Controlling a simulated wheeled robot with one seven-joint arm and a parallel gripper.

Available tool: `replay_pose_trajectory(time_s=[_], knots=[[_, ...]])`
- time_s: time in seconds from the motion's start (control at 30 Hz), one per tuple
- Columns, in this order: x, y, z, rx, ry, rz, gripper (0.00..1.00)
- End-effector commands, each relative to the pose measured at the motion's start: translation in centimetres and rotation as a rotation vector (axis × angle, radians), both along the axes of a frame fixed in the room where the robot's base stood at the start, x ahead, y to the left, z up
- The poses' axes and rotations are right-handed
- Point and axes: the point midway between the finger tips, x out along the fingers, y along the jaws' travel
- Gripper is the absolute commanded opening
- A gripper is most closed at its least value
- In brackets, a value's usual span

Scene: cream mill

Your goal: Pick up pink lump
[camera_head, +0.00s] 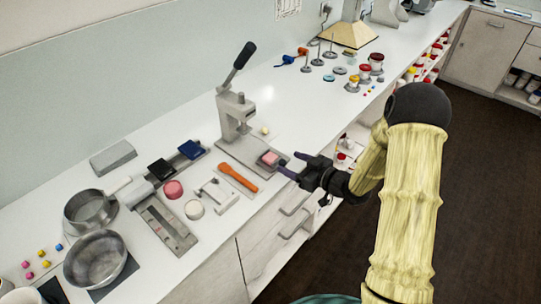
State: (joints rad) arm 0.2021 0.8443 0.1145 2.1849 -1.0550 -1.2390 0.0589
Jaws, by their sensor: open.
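A small pink lump (270,158) with a squarish top lies at the front end of the grey base of the lever press. My gripper (288,165) is open, its dark fingers pointing left towards this lump from the counter's front edge. The fingertips are very close to the lump; I cannot tell whether they touch it. A second, rounder reddish-pink piece (173,189) lies farther left on the counter, well apart from my gripper.
The lever press (236,112) stands just behind the lump. An orange-handled tool (238,178) lies left of the gripper. A white round piece (194,209), metal pans (96,258) and dark blocks (161,169) are farther left. Weights and jars (365,72) stand at the back right.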

Motion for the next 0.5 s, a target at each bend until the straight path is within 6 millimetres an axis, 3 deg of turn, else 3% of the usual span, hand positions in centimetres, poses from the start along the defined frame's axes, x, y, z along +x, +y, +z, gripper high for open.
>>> replay_pose_trajectory(time_s=[0.13,0.5], knots=[[1.2,1.5,-0.3,0.000,0.000,0.001,0.64],[1.4,1.8,-0.5,0.001,0.001,0.000,0.64]])
